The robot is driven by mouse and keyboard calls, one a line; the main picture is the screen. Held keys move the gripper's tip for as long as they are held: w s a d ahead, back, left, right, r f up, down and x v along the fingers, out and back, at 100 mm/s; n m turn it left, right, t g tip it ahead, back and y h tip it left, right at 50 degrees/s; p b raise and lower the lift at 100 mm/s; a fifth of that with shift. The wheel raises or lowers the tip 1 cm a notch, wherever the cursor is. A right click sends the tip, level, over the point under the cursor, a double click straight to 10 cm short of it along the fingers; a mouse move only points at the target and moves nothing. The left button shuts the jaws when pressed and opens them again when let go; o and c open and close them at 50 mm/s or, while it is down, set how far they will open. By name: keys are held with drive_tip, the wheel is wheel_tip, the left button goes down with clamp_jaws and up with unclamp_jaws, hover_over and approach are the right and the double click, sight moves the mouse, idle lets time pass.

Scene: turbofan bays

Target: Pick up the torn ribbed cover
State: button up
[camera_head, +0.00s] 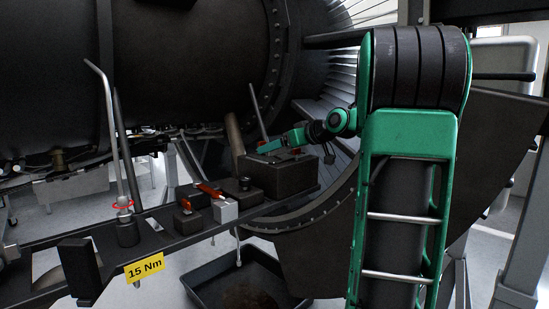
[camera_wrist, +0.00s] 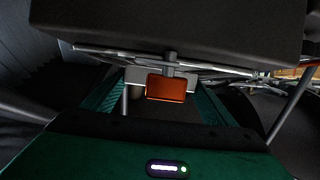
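I cannot make out a torn ribbed cover for certain in either view. My gripper (camera_head: 268,146) is at the end of my green arm, over a dark box on the shelf in the head view. In the wrist view, its green fingers (camera_wrist: 160,100) stand apart, with a gap between them. An orange block (camera_wrist: 165,87) on a grey bracket shows between the fingers, with no visible contact on its sides. A large dark box (camera_wrist: 180,30) fills the top of the wrist view.
The shelf (camera_head: 75,238) carries the dark box (camera_head: 280,178), small blocks with red parts (camera_head: 187,207) and an upright metal tool (camera_head: 126,225). A yellow "15 Nm" label (camera_head: 145,268) is on its front edge. A dark tray (camera_head: 205,292) lies below. The engine casing (camera_head: 190,60) stands behind.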

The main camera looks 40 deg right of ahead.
drive_tip(key=c, duration=0.6)
drive_tip(key=shift+r, duration=0.1)
wheel_tip(320, 180, up, 28)
drive_tip(key=shift+f, duration=0.1)
